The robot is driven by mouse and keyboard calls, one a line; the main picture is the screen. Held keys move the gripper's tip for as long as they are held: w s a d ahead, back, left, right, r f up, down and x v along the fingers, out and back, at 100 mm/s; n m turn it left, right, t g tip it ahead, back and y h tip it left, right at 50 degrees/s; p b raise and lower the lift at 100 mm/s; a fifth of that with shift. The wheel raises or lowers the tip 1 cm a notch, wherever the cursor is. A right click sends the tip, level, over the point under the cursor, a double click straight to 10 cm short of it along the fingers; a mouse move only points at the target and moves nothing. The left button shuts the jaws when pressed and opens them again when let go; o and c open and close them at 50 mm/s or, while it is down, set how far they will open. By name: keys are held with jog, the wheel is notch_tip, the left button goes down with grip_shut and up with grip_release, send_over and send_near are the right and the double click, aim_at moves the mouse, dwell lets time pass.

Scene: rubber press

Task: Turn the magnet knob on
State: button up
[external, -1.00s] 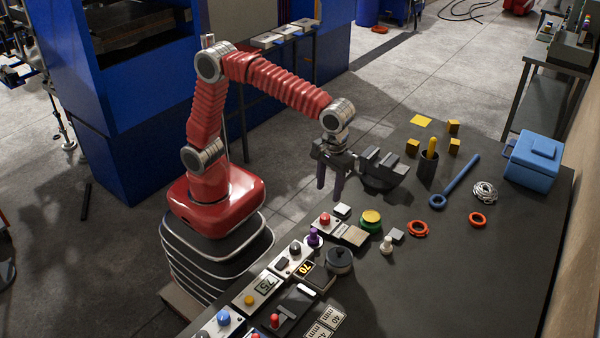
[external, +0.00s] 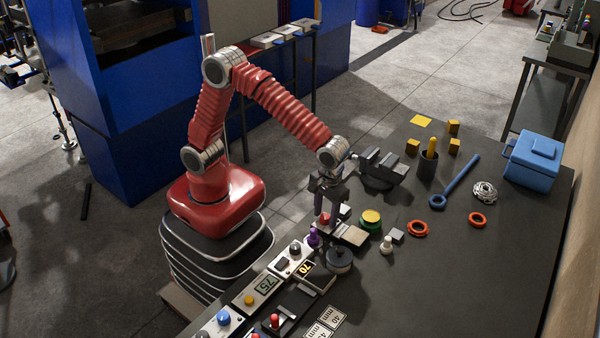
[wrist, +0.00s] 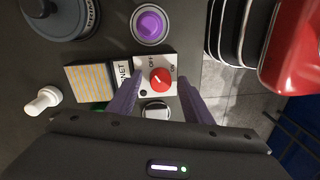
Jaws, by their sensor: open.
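The red magnet knob (wrist: 160,80) sits on a small white panel (wrist: 142,76) with OFF and ON marks and a partly hidden label ending in "NET". Its pointer setting is too small to read surely. In the external view the red knob (external: 325,218) shows between my fingers. My gripper (external: 326,222) points down over the panel, open. In the wrist view its purple fingers (wrist: 160,98) are apart, one at each side of the panel, with the knob slightly ahead of their tips. Whether they touch anything cannot be told.
A purple knob (wrist: 150,24) and a dark round dial (external: 339,260) stand close by. A striped plate (wrist: 91,83) lies beside the panel. A green-yellow button (external: 371,220), a white peg (external: 387,245) and a vise (external: 382,168) are near. The table's right side has free room.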

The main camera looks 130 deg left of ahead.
jog(key=shift+c, duration=0.7)
jog(key=c, duration=0.9)
